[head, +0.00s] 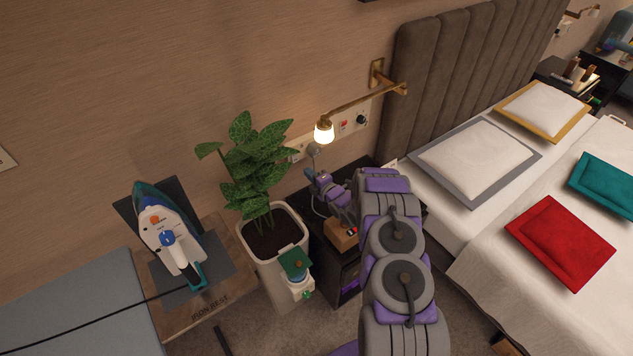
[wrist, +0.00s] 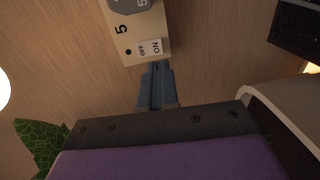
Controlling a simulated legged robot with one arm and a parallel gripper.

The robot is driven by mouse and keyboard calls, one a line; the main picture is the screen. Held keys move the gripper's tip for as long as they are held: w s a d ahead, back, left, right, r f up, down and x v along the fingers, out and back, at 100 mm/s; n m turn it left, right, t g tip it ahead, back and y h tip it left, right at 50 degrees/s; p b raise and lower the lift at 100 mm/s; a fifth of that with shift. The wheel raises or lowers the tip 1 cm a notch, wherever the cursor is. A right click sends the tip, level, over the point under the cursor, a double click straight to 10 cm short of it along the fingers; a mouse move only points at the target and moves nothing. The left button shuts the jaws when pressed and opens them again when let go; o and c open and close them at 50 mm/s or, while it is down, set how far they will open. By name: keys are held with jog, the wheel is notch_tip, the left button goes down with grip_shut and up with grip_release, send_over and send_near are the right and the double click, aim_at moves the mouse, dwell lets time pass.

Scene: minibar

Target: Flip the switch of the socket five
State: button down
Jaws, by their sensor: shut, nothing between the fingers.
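Socket five is a cream wall plate (wrist: 123,42) at the top of the wrist view, marked with a black 5. Its white switch (wrist: 149,48) carries the words OFF and ON at the plate's lower end. I cannot tell which side is pressed. A grey round part (wrist: 128,4) fills the upper part of the plate. My gripper (wrist: 157,66) is shut and empty, its blue-grey fingertips just below the switch; I cannot tell whether they touch it. In the head view my gripper (head: 309,173) is near the wall, above the bedside table.
A lit wall lamp (head: 324,132) hangs close above my gripper. A potted plant (head: 256,170) stands left of my arm, and its leaf shows in the wrist view (wrist: 40,145). A black bedside table (head: 326,245) is beneath. The bed (head: 455,235) is on the right.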

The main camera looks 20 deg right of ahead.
aim_at(296, 161)
jog(key=shift+b+x, duration=0.75)
jog(key=shift+x, duration=2.5)
jog(key=shift+w, duration=0.15)
